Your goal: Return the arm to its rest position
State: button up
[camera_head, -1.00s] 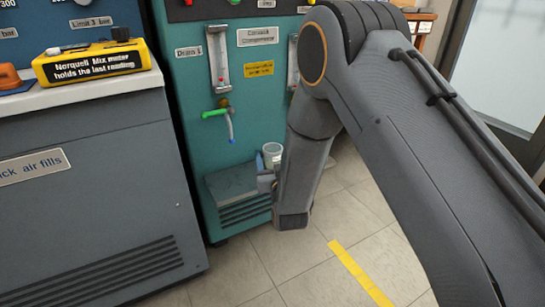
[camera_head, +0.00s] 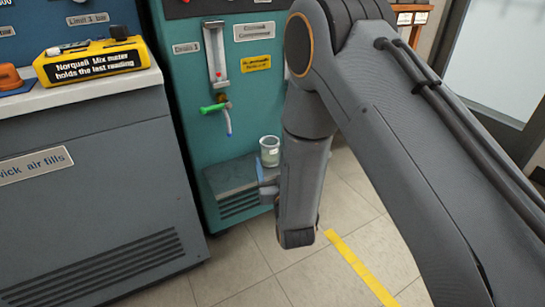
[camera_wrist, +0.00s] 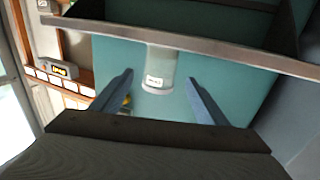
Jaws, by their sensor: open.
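My arm reaches in from the right and bends down in front of the teal cabinet (camera_head: 185,100). My gripper (camera_wrist: 159,88) is open in the wrist view, its two blue-grey fingers apart with nothing gripped. In the head view it is mostly hidden by my forearm; a small part (camera_head: 266,184) shows at the ledge. A clear beaker (camera_head: 270,151) stands upright on the cabinet's low ledge (camera_head: 232,178). The wrist view shows the labelled beaker (camera_wrist: 158,72) upside down, beyond and between the fingers, with no visible contact.
A grey bench (camera_head: 80,190) with a yellow meter (camera_head: 92,62) on top stands at the left. A green tap (camera_head: 214,108) juts from the cabinet above the ledge. Yellow tape (camera_head: 358,266) crosses open tiled floor. A door (camera_head: 490,70) is at the right.

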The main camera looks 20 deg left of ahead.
jog(key=shift+w+r+h, duration=0.2)
jog(key=shift+r+h, duration=0.1)
jog(key=shift+r, duration=0.15)
jog(key=r+g, duration=0.1)
jog(key=r+g+h, duration=0.1)
jog(key=r+g, duration=0.1)
jog(key=shift+s+d, duration=0.3)
jog(key=shift+d, duration=0.1)
jog(key=s+d+r+g+h, duration=0.2)
jog(key=s+d+r+g, duration=0.2)
jog(key=s+d, duration=0.45)
jog(key=s+d+r+g+h, duration=0.2)
jog(key=s+d+r+g, duration=0.3)
jog(key=s, duration=0.7)
jog(key=s+d+r+g+h, duration=0.2)
jog(key=s+d+g, duration=0.1)
jog(key=s+d, duration=0.6)
jog(key=s+d+r+m+h+p, duration=0.1)
jog(key=d+r+m+p, duration=0.2)
jog(key=d+r+p, duration=0.6)
jog(key=s+d+r+m+h+p, duration=0.1)
jog(key=d+r+m+p, duration=0.2)
jog(key=d+r+p, duration=0.7)
notch_tip(320, 180, up, 7)
jog(key=p, duration=1.4)
jog(key=shift+d, duration=0.3)
jog(key=shift+c, duration=0.3)
